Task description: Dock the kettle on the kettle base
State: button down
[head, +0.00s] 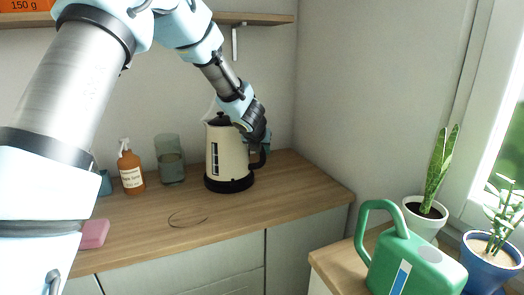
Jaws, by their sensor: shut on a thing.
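The cream kettle (228,152) with a black lid and black handle stands upright at the back of the wooden counter. A wide black disc (229,185) sits directly under its cream body. It looks like the kettle base, but I cannot tell it from the kettle's own foot, nor whether there is a gap. My gripper (262,146) reaches down from above to the kettle's right side and is shut on the handle (258,160). The fingertips are partly hidden by the wrist and handle.
Left of the kettle stand a greenish glass jar (171,160) and an orange spray bottle (131,170). A pink block (94,233) lies at the front left. A thin dark loop (188,217) lies on the counter (290,185), whose right part is clear. A green watering can (415,262) stands at right.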

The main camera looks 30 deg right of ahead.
jog(key=shift+f+b, duration=0.45)
jog(key=shift+b, duration=0.2)
jog(key=c, duration=0.9)
grip_release()
jog(key=shift+c, duration=0.2)
jog(key=shift+f, duration=0.2)
jog(key=shift+p+v, duration=1.05)
jog(key=shift+v, duration=4.55)
